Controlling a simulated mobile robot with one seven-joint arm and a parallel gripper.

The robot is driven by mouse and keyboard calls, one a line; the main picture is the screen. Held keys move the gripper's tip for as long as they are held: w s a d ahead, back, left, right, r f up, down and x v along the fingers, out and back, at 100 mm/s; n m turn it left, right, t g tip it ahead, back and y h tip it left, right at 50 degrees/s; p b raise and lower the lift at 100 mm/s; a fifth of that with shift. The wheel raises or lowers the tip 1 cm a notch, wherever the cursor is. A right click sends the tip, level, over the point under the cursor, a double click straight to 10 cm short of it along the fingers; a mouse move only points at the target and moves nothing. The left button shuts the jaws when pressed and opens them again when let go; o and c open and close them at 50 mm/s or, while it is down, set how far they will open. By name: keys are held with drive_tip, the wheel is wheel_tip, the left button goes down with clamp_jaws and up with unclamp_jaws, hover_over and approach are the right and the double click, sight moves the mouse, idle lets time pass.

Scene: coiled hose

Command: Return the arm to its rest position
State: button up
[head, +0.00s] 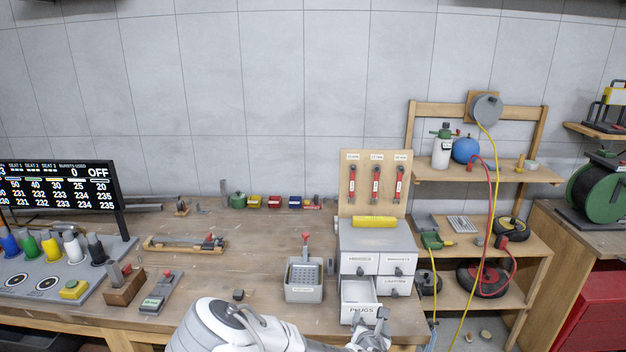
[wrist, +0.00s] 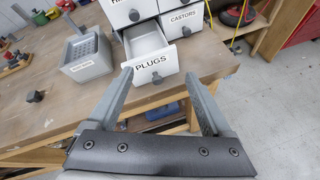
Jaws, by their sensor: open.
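My arm (head: 232,328) reaches in from the bottom of the head view. My gripper (head: 376,336) is at the lower middle right, beside the front of the drawer unit. In the wrist view my gripper (wrist: 163,98) is open, with its two fingers apart and nothing between them. The pulled-out drawer marked PLUGS (wrist: 152,66) is just beyond the fingertips and looks empty. The same PLUGS drawer (head: 358,314) shows in the head view. I cannot tell whether a finger touches the drawer front.
The grey drawer unit (head: 375,238) stands at the bench's right end. A grey bin (head: 304,294) stands left of it. A wooden shelf (head: 481,172) with a hose and wheels is at right. The bench (head: 262,245) has free room behind the bin.

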drive_tip(key=s+a+r+m+g+y+b, duration=0.1)
drive_tip(key=s+r+m+g+b, duration=0.2)
drive_tip(key=s+r+m, duration=1)
drive_tip(key=s+r+m+g+y+b, duration=0.1)
drive_tip(key=s+r+m+g+b, duration=0.2)
drive_tip(key=s+r+m, duration=1)
drive_tip(key=s+m, duration=0.3)
drive_tip(key=s, duration=0.3)
drive_tip(key=shift+a+m+g+y, duration=0.3)
drive_tip(key=shift+a+m+y, duration=0.1)
